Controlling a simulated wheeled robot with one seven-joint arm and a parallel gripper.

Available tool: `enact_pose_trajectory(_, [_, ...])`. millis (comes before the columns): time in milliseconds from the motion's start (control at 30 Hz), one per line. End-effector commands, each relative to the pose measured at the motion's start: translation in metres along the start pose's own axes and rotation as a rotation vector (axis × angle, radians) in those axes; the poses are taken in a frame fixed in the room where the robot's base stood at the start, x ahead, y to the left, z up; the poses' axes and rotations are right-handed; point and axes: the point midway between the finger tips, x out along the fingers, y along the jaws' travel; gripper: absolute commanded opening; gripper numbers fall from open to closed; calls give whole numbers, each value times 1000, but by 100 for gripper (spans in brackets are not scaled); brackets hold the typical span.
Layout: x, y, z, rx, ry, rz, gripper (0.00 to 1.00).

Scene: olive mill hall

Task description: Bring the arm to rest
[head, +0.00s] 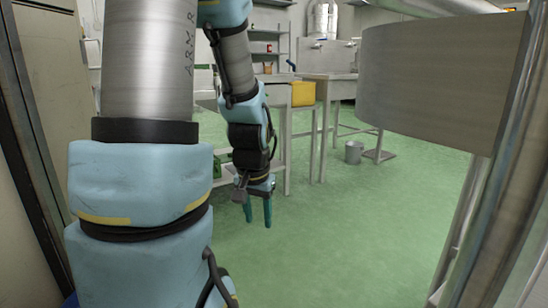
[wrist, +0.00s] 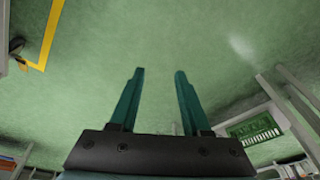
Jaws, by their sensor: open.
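My arm reaches up and bends over in the head view, and my gripper (head: 258,224) hangs from it with its green fingers pointing down. The gripper is above the green floor, in front of the steel tables. In the wrist view my gripper (wrist: 158,75) shows two green fingers standing apart with nothing between them. Only floor lies beyond the fingertips.
A steel table (head: 330,77) stands behind the gripper, with a yellow container (head: 303,94) by it. A bucket (head: 354,152) sits on the floor. A large steel vessel (head: 440,85) fills the upper right. The floor (head: 350,240) at centre right is clear. A green crate (wrist: 254,130) shows in the wrist view.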

Motion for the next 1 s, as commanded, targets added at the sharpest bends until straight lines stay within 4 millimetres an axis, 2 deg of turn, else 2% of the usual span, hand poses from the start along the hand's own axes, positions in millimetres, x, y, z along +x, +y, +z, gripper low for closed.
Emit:
enact_pose_trajectory(33, [-16,-5,15,-73,-23,0,48])
enact_pose_trajectory(133, [-36,-10,46,-218,-77,5,48])
enact_pose_trajectory(167, [-41,-11,55,-262,-92,7,48])
enact_pose_trajectory(200, [-51,-11,55,-276,-100,8,48])
enact_pose_trajectory(367, [-80,-12,46,-265,-98,8,48])
enact_pose_trajectory(567, [-125,-14,35,-262,-97,8,48])
enact_pose_trajectory(1000, [-258,-21,3,-259,-96,8,48])
